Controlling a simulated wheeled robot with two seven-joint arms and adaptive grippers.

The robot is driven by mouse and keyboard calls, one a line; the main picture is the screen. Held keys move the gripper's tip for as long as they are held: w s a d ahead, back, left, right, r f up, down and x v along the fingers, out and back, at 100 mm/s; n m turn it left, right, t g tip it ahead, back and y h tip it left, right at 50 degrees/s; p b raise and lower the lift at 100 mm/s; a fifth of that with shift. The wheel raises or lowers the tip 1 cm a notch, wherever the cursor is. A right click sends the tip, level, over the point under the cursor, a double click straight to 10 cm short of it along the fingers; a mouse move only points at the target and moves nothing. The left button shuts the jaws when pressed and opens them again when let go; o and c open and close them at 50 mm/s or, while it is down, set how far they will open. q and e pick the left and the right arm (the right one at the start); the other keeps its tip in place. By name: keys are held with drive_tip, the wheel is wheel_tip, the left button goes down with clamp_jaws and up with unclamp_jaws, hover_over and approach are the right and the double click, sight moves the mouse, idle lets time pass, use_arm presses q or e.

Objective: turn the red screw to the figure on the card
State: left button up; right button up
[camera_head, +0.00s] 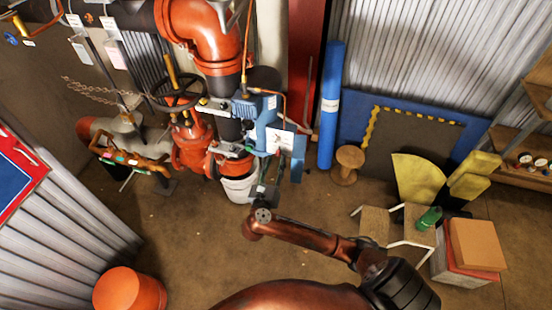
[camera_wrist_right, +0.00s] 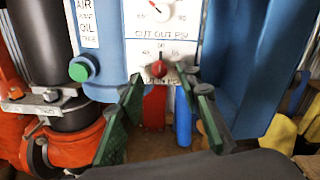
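The red screw (camera_wrist_right: 159,69) is a small red knob on a white plate (camera_wrist_right: 138,52) lettered "CUT OUT PSI", with 45 and 50 printed above the screw. My right gripper (camera_wrist_right: 162,79) is open in the right wrist view, its green fingers on either side of the screw with gaps showing. Whether the fingertips reach the screw's depth is unclear. In the head view the right gripper (camera_head: 266,192) is in front of the blue box (camera_head: 266,128). A white card-like face (camera_head: 281,140) shows there, but its writing is too small to read. My left gripper is not in view.
Above the screw is a white dial (camera_wrist_right: 158,10) with a red pointer. A green button (camera_wrist_right: 82,69) is to the left. Orange pipework (camera_head: 190,148) and a white bucket (camera_head: 239,188) are close to the right gripper. Open floor (camera_head: 210,240) lies in front.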

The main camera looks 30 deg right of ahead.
sight(278, 153)
drive_tip(key=shift+x, duration=1.4)
drive_tip(key=shift+c, duration=0.3)
